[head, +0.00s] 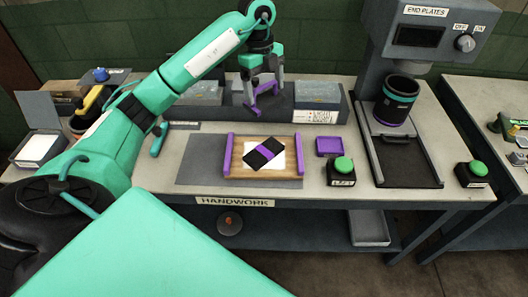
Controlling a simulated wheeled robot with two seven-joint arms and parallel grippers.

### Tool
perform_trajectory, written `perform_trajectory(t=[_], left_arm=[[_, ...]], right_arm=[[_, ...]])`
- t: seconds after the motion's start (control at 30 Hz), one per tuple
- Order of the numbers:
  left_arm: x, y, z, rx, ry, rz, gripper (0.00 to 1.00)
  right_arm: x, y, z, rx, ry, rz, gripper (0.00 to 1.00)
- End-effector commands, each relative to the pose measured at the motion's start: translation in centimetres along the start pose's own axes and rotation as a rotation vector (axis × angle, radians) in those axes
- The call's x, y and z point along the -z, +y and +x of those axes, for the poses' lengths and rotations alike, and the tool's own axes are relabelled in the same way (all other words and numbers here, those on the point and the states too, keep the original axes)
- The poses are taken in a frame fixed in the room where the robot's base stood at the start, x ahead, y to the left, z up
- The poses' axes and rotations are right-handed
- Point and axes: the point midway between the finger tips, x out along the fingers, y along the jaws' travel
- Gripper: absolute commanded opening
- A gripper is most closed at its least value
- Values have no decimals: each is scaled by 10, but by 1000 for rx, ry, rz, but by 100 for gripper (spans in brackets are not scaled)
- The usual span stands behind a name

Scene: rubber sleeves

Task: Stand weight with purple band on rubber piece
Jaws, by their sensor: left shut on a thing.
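A black piece with a purple band (257,160) lies at an angle on a white sheet (279,165). The sheet is on a wooden board (262,176) with purple side rails. From this view I cannot tell whether that piece is the weight or the rubber piece. My left gripper (264,93) is above and behind the board, shut on a purple piece (268,90). Dark surroundings behind hide how far the held piece extends, and I cannot tell whether it is the weight. It is apart from the board. My right gripper is not in view.
A purple tray (329,147) and a green button (343,166) stand right of the board. Boxes (318,96) line the bench's back. Grey mat (203,163) is bare left of the board.

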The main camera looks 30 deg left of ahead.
Motion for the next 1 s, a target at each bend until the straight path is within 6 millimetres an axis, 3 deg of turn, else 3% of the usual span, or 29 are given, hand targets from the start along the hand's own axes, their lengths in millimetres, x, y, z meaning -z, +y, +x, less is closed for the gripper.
perform_trajectory(t=[0.23,0.8,1.0], left_arm=[[-4,0,16,9,2,-50,35],[-22,1,135,7,1,-48,35],[-26,0,153,10,0,-47,35]], right_arm=[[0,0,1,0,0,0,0],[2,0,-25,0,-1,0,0],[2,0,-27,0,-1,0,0]])
